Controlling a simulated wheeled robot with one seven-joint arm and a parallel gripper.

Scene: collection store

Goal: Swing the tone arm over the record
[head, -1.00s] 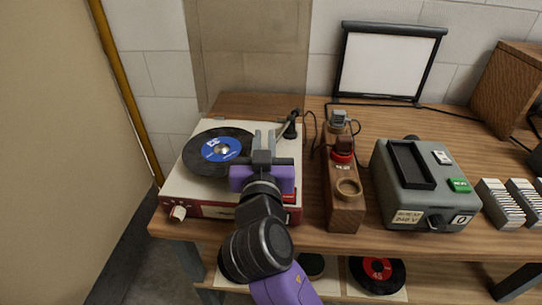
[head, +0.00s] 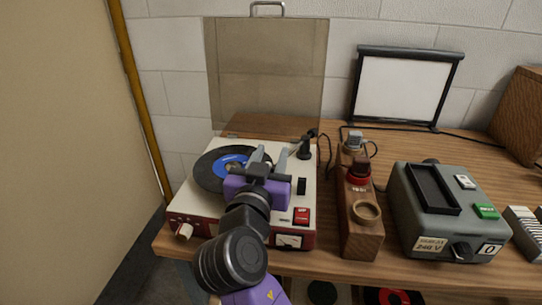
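The record player (head: 205,205) has a cream top, a red front and a raised clear lid (head: 265,75). A black record with a blue label (head: 208,172) lies on its left side. The tone arm's dark base (head: 305,148) stands at the back right of the deck. The rest of the tone arm is hard to make out, and my gripper may hide part of it. My gripper (head: 270,156) is over the middle of the deck, at the record's right edge. Its two grey fingers are apart, with nothing clearly seen between them. It hides part of the record.
A wooden block with plugs and a ring (head: 360,232) stands close right of the player. Farther right are a grey slide projector (head: 450,215) and white slides (head: 522,225). A small screen (head: 405,88) stands behind. A red switch (head: 301,216) is at the deck's front right.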

